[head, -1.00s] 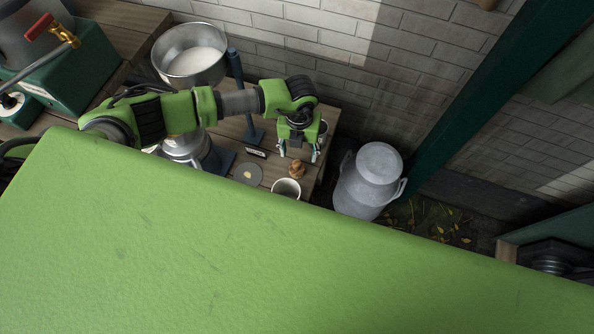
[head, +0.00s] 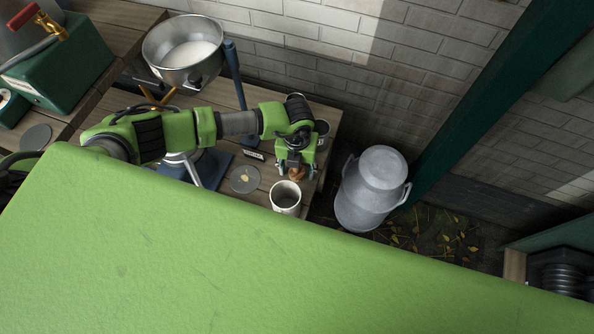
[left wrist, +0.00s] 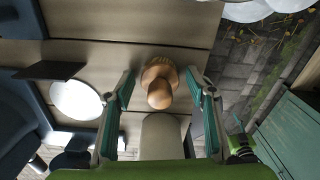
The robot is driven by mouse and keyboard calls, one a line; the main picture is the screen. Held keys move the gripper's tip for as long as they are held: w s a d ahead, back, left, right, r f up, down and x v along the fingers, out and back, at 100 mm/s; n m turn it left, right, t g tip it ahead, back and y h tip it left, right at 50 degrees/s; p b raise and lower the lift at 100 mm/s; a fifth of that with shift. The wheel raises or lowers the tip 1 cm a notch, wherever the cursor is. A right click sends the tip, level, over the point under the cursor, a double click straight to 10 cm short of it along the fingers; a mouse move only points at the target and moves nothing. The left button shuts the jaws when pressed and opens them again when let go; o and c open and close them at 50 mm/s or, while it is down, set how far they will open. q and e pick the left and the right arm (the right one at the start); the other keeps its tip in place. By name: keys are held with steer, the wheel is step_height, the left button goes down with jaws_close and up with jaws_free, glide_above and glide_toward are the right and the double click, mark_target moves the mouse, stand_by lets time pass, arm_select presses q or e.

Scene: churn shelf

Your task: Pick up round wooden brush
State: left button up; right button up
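The round wooden brush (left wrist: 159,84) stands on the wooden shelf top, seen from above in the left wrist view with a rounded knob on a wider base. In the head view the brush (head: 297,173) shows only in part below my left gripper (head: 296,172). In the left wrist view my left gripper (left wrist: 160,100) is open, one finger on each side of the brush, with gaps between fingers and brush.
A white cup (head: 286,198) stands just in front of the brush. A grey disc (head: 245,179) lies to its left. A large metal milk can (head: 372,188) stands to the right, off the shelf. A metal bowl (head: 183,52) is at the back left.

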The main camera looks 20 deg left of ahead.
arm_select(q)
steer(key=c, duration=0.9)
steer(key=shift+o, duration=0.2)
steer(key=shift+r, duration=0.1)
